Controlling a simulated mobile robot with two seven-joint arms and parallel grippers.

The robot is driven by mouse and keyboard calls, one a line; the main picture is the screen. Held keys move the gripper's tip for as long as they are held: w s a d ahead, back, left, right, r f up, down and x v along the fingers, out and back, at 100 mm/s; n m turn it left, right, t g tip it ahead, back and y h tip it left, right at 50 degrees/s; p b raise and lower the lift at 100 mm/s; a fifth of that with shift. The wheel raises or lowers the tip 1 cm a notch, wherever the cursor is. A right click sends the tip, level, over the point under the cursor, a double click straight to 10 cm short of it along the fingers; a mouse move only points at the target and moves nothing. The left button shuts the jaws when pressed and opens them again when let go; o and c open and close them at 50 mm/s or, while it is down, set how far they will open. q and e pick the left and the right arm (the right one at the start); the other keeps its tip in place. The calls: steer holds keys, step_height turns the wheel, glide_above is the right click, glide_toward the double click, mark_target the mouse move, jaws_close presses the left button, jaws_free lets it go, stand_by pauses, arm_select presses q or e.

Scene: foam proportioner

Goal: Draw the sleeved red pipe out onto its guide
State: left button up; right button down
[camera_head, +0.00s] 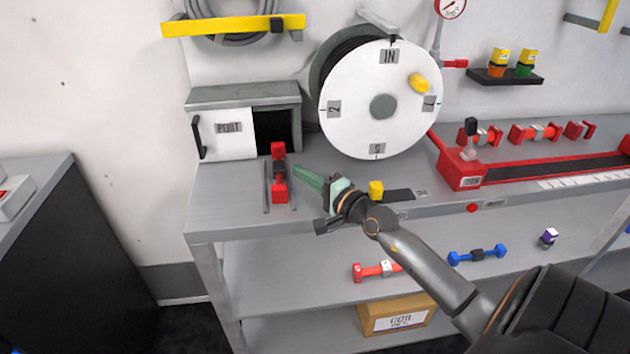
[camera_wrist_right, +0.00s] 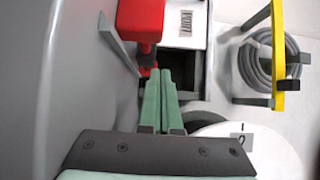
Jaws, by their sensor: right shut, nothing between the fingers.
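The red pipe (camera_head: 279,188) with a dark sleeve at its middle lies between the two thin grey rails of its guide (camera_head: 266,197), in front of the dark opening of the PORT box (camera_head: 228,144). My right gripper (camera_head: 300,174) has its green fingers closed together and empty, just right of the pipe. In the right wrist view, the fingers (camera_wrist_right: 158,78) point toward the PORT opening (camera_wrist_right: 184,66), with a red block end of the pipe (camera_wrist_right: 141,20) beside them. Whether the fingertips touch the pipe is unclear. My left gripper is out of view.
A white reel (camera_head: 345,112) stands right of the PORT box. A yellow block (camera_head: 376,188) sits on the bench near my right wrist. A long red fixture (camera_head: 461,172) is further right. Bare bench top (camera_head: 226,204) lies left of the guide.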

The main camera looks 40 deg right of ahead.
mark_target(279, 192)
steer(key=shift+s+a+p, duration=0.2)
steer(key=shift+a+p, duration=0.15)
steer(key=shift+a, duration=0.25)
steer(key=shift+s+a+p, duration=0.2)
steer(key=shift+a+p, duration=0.1)
steer(key=shift+a, duration=0.3)
steer(key=shift+s+a, duration=0.3)
steer(key=shift+a, duration=0.1)
